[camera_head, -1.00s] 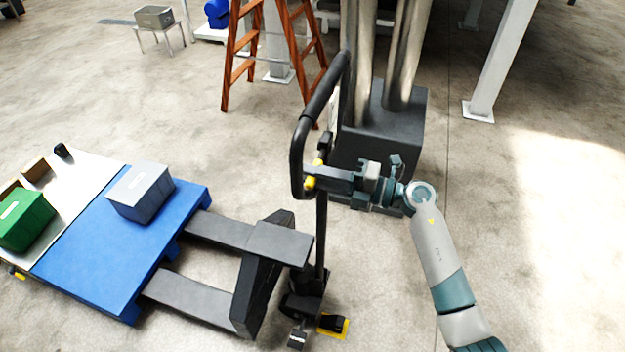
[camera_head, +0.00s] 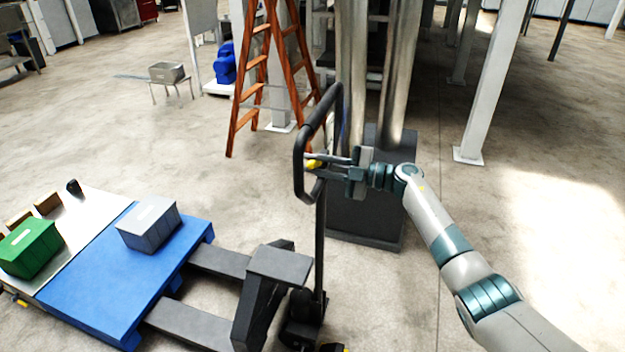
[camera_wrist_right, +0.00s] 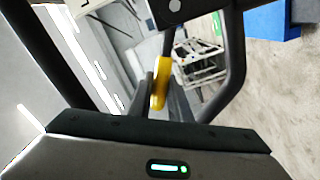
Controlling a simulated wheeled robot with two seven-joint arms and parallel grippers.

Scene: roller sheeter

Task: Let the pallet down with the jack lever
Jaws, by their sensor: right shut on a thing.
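The pallet jack's black loop handle (camera_head: 300,150) stands upright at the middle of the head view. The yellow jack lever (camera_head: 313,163) sits inside the loop. My right gripper (camera_head: 316,164) reaches in from the right and its fingers are at the lever. In the right wrist view the yellow lever (camera_wrist_right: 161,84) lies between the fingers, which are shut on it. The blue pallet (camera_head: 100,275) rests over the jack's dark forks (camera_head: 219,262) at lower left. The gap between pallet and floor is hard to judge. My left gripper is not in view.
A grey bin (camera_head: 148,226) stands on the pallet, with a green box (camera_head: 30,247) on the metal sheet at its left. A wooden ladder (camera_head: 243,95) and a dark pillar base (camera_head: 366,215) stand behind the handle. The floor at right is clear.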

